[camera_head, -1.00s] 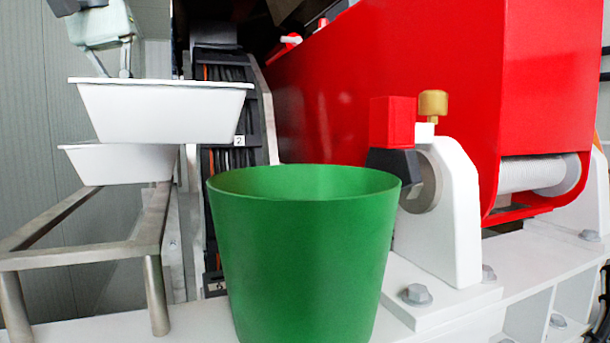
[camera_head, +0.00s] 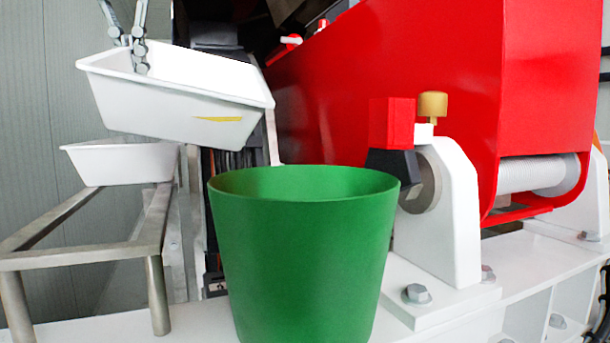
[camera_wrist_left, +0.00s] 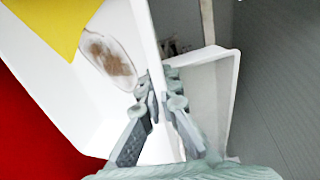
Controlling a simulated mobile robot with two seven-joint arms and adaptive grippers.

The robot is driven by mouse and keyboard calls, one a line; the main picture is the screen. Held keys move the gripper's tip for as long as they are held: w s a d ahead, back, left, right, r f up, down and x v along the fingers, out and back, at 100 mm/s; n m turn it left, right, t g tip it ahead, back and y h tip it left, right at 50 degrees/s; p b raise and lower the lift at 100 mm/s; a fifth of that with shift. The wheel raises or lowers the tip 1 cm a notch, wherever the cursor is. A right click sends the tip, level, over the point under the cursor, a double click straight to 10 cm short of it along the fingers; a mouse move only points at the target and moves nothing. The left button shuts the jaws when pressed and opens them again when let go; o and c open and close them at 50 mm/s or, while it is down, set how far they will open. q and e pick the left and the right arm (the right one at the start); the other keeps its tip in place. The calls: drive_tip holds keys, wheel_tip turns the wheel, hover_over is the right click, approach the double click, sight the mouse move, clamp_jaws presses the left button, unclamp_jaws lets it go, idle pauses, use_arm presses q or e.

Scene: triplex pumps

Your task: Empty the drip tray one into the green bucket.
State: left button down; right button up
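A white drip tray (camera_head: 165,105) hangs in the air at the upper left of the head view, tilted with its right end lower. My left gripper (camera_head: 140,66) is shut on its rim; the wrist view also shows the fingers (camera_wrist_left: 158,95) on either side of the tray wall. Inside the tray, the wrist view shows a yellow patch (camera_wrist_left: 50,22) and a pale oval with brown specks (camera_wrist_left: 112,57). A thin yellow streak (camera_head: 218,119) shows on the tray's near side. The green bucket (camera_head: 305,265) stands upright, below and right of the tray. My right gripper is out of view.
A second white tray (camera_head: 120,165) rests on a metal stand (camera_head: 75,258) at the left; the wrist view also shows it (camera_wrist_left: 210,95). A red machine housing (camera_head: 440,90) and a white bracket (camera_head: 450,220) stand right of the bucket. A white ledge (camera_head: 120,332) runs beneath.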

use_arm(q)
drive_tip(key=shift+s+d+r+t, duration=0.15)
drive_tip(key=shift+d+r+t, duration=0.15)
drive_tip(key=shift+r, duration=0.35)
drive_tip(key=shift+s+d+r+y, duration=0.3)
drive_tip(key=shift+s+r+y, duration=0.1)
drive_tip(key=shift+s+r, duration=0.1)
drive_tip(key=shift+s+d+r+t, duration=0.15)
drive_tip(key=shift+d+r+t, duration=0.05)
drive_tip(key=shift+d+t, duration=0.2)
drive_tip(key=shift+s+d+r+t+y, duration=0.3)
drive_tip(key=shift+s+d+y, duration=0.2)
drive_tip(key=shift+s, duration=0.15)
drive_tip(key=shift+s+d+r+t+y, duration=0.25)
drive_tip(key=shift+r, duration=0.2)
drive_tip(key=shift+s+d+r+t+y, duration=0.2)
drive_tip(key=shift+d+r+t+y, duration=0.05)
drive_tip(key=shift+r, duration=0.15)
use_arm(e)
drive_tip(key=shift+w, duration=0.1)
use_arm(q)
drive_tip(key=shift+s+d+r, duration=0.25)
drive_tip(key=shift+s+r, duration=0.05)
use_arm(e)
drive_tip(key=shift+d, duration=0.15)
